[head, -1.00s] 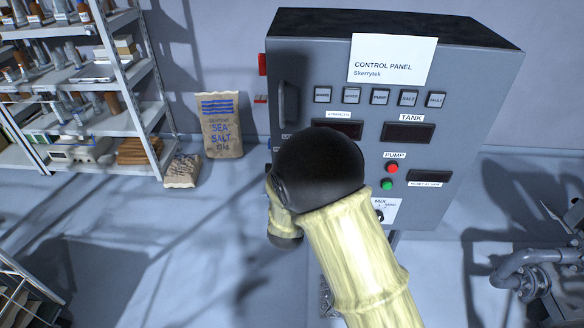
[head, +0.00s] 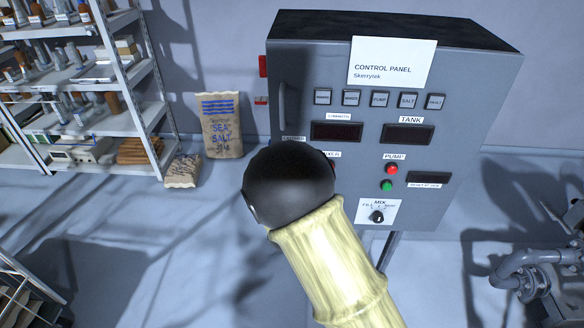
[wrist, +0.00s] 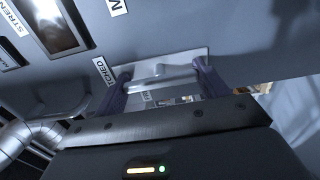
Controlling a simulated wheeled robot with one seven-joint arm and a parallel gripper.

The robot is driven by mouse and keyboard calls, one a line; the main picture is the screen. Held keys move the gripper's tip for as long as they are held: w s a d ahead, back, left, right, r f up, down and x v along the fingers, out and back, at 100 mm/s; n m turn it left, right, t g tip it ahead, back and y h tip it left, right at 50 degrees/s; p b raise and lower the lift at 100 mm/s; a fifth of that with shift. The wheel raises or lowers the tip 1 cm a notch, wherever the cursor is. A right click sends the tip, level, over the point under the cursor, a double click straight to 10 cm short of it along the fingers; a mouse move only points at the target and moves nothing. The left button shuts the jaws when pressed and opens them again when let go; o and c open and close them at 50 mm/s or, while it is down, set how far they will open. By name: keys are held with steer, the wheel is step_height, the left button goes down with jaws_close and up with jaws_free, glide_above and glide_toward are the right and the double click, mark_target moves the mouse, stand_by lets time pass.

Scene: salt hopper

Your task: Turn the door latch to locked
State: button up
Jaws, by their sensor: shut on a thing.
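The door latch (wrist: 160,74) shows in the wrist view as a pale metal handle on a light plate at the cabinet's edge. My gripper (wrist: 158,84) has its two purple fingers on either side of the handle and is shut on it. A label ending in "TCHED" (wrist: 103,71) is beside the left finger. In the head view the control panel cabinet (head: 460,150) stands at the middle right, with a small label (head: 293,139) at its left edge. There my own arm hides the latch and gripper. The latch's exact angle is hard to tell.
The cabinet front carries a red button (head: 390,169), a green button (head: 387,184) and a mix knob (head: 378,217). A sea salt sack (head: 221,125) and a smaller sack (head: 182,171) stand left. Shelving (head: 120,80) is at far left, pipes (head: 525,265) at lower right.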

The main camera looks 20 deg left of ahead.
steer(key=o, duration=1)
steer(key=shift+s, duration=0.1)
steer(key=b+v, duration=0.5)
steer(key=v, duration=1.2)
steer(key=shift+s+d+b, duration=0.1)
steer(key=shift+b, duration=0.3)
